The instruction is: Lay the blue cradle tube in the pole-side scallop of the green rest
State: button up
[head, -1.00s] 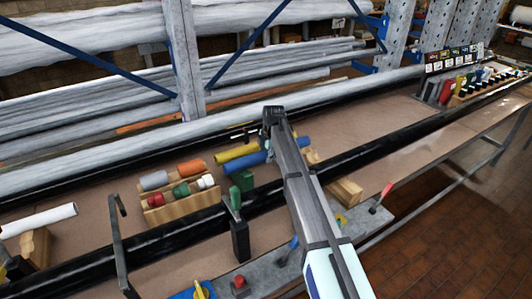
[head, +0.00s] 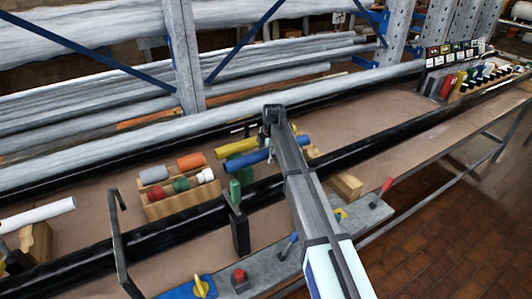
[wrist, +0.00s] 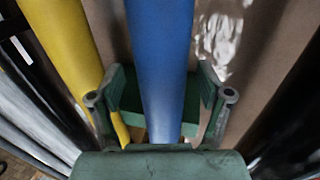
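The blue cradle tube (head: 248,159) lies slanted beside a yellow tube (head: 240,147). My gripper (wrist: 161,85) straddles the blue tube, which also shows in the wrist view (wrist: 161,45). A narrow gap shows between each fingertip and the tube, so the gripper looks open. The green rest (head: 246,174) is near the left part of the blue tube in the head view. A green block, apparently this rest, shows behind the tube between the fingers in the wrist view (wrist: 128,98). The scallops and the tube's seating are hidden.
Wooden racks with coloured rollers (head: 178,206) stand to the left. A black pole (head: 180,230) runs along the front and a dark upright clamp (head: 240,235) stands near it. A wooden block (head: 346,186) lies right of my arm.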

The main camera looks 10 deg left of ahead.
jog(key=v, duration=1.2)
dwell(0.4)
